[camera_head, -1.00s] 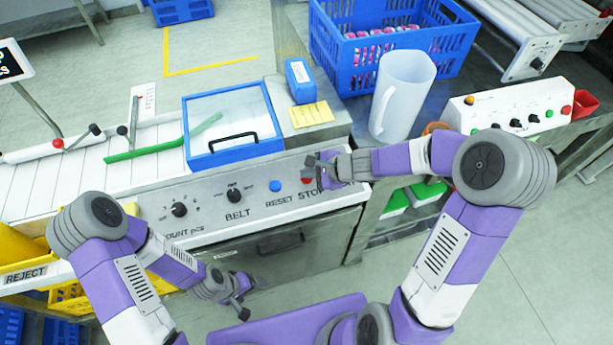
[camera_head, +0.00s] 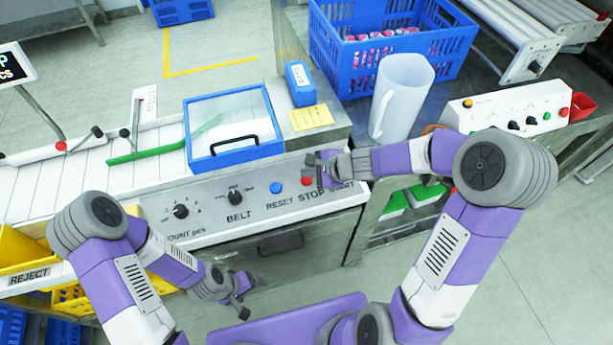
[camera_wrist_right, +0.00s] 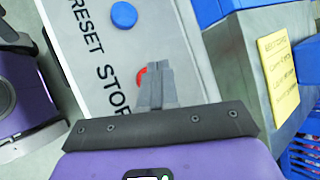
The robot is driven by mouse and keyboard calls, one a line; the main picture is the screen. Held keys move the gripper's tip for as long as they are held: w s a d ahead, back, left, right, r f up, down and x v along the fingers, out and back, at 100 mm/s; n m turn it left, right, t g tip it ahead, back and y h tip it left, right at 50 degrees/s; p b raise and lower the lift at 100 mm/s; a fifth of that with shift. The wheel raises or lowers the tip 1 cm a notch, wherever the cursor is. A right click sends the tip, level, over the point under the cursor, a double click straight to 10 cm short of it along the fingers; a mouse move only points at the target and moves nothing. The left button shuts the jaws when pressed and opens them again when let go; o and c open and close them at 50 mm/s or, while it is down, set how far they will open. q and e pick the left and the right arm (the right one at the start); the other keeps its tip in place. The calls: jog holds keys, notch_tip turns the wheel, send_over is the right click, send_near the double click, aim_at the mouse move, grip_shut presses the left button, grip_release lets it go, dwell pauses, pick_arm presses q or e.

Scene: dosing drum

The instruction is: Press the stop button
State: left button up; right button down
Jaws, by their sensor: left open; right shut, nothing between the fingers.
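The stop button (camera_head: 306,181) is a red round button on the grey control panel (camera_head: 215,213), above the label STOP. My right gripper (camera_head: 316,168) is shut and empty, just beside and over the button in the head view. In the right wrist view, the shut fingers (camera_wrist_right: 156,75) cover much of the red button (camera_wrist_right: 140,78), and only its edge shows. I cannot tell whether the fingertips touch it. My left gripper (camera_head: 240,296) is open and empty, low in front of the panel.
A blue reset button (camera_head: 276,187) and black knobs (camera_head: 235,198) sit left of the stop button. Behind the panel are a blue-framed lidded box (camera_head: 234,155), a yellow note (camera_head: 311,117), a clear jug (camera_head: 401,95) and a blue crate (camera_head: 392,52).

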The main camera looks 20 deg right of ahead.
aim_at(309, 181)
notch_tip(309, 181, up, 5)
jog(key=p, duration=0.4)
jog(key=shift+p, duration=0.35)
dwell(0.7)
